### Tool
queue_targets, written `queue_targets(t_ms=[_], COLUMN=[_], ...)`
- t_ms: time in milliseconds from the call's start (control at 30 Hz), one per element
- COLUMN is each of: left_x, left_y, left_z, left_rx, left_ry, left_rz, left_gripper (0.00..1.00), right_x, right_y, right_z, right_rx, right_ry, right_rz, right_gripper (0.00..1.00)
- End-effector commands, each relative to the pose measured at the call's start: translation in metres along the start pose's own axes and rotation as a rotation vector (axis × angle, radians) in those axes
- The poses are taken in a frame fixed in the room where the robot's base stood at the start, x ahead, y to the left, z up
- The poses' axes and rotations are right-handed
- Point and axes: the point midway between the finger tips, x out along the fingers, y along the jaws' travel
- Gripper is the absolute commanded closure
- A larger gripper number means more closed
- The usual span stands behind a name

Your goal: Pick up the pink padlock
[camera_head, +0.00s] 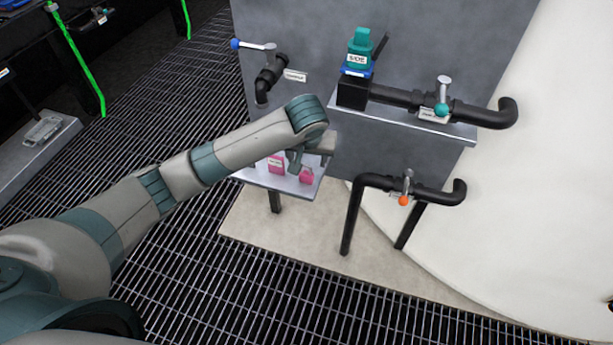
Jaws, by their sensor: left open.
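Two pink pieces are on the small metal shelf (258,178). The left pink piece (276,168) bears a white label. The right pink piece (307,176) is smaller and sits near the shelf's right side. I cannot tell for sure which is the padlock or whether they are parts of one thing. My left gripper (298,163) is over the shelf, close above and beside the pink pieces, and is open. The wrist hides part of the shelf and the far side of the gripper. I cannot tell whether a finger touches a pink piece. My right gripper is out of view.
A grey panel (310,40) stands behind the shelf. A higher shelf (460,132) carries a black pipe, a valve (443,95) and a teal-and-blue labelled item (360,50). A lower black pipe (352,215) with an orange-knobbed valve stands to the right. Grating floor (250,285) is clear.

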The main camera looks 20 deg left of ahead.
Motion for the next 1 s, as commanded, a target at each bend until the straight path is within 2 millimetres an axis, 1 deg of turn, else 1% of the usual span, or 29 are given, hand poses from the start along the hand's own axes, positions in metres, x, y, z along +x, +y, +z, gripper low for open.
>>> queue_targets(t_ms=[33,200,367,533,733,867,1000], left_x=[0.009,0.028,0.033,0.033,0.037,0.049,0.068], left_y=[-0.001,0.000,0.000,0.000,0.000,0.000,0.000], left_z=[0.001,0.000,0.000,0.000,0.000,0.001,0.002], left_rx=[0.000,0.000,0.000,0.000,0.000,0.000,-0.001], left_ry=[-0.001,-0.001,0.000,0.000,0.000,-0.001,-0.001], left_rz=[-0.002,0.000,0.000,0.001,0.000,-0.001,-0.002], left_gripper=[0.44,0.44,0.44,0.44,0.44,0.44,0.44], right_x=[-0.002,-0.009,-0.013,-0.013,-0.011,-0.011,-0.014], right_y=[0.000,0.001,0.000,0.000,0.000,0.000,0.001], right_z=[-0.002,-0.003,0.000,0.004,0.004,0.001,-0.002], right_rx=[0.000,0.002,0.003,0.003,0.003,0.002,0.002], right_ry=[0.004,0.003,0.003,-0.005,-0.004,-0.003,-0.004], right_rz=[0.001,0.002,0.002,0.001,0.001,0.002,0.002], right_gripper=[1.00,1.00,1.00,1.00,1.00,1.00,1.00])
